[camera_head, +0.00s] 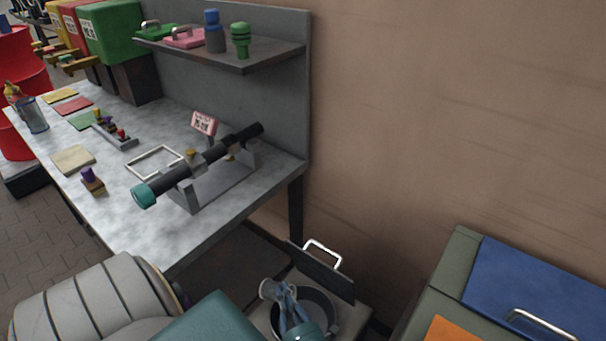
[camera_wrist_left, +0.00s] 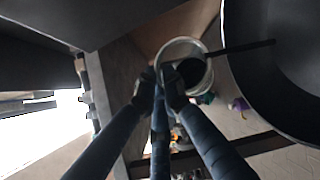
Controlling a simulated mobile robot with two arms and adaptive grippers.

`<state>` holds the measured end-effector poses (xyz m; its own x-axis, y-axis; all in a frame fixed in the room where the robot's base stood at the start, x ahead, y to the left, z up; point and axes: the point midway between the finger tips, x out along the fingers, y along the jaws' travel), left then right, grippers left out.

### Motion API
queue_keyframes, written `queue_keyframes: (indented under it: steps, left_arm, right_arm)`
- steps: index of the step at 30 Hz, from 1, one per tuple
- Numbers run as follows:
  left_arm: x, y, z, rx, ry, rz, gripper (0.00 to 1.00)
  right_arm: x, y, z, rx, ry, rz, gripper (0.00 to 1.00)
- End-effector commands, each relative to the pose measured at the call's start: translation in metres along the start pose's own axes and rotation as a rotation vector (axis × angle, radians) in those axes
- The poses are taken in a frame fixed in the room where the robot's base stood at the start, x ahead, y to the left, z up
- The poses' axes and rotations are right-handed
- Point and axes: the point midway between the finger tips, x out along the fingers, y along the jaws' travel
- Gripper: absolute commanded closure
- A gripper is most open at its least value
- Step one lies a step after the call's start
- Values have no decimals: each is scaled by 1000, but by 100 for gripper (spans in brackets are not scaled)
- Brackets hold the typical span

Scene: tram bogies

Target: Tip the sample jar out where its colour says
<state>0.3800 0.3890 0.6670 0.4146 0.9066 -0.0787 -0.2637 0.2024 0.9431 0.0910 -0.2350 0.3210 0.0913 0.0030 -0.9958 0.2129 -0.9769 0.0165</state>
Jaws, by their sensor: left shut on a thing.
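My left gripper (camera_head: 288,300) is low beside the bench, at the mouth of an open bin (camera_head: 360,309) with a round dark opening. Its blue-grey fingers are shut on the sample jar (camera_head: 268,290), a pale, clear-looking vessel. In the left wrist view the jar (camera_wrist_left: 196,48) sits between the fingertips (camera_wrist_left: 160,80), showing a pale rim and a dark inside. The round dark wall of the bin (camera_wrist_left: 240,75) is close to its right. I cannot tell the jar's contents, their colour, or its exact tilt. My right gripper is not in view.
The bin's dark lid (camera_head: 318,271) stands open with a metal handle. A blue lid (camera_head: 530,285) covers a green-grey box at right. The bench (camera_head: 150,225) carries a dark tube on a stand, coloured mats and a can. Green, yellow and red containers stand at the back left.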

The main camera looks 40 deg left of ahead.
Motion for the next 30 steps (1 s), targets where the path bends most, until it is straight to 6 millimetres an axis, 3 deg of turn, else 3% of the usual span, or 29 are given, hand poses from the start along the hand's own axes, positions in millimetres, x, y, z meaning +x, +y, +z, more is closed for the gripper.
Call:
queue_keyframes:
  steps: [30]
  left_arm:
    - [-9, 2, 9, 62, -19, 69, 100]
  right_arm:
    - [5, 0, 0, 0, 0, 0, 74]
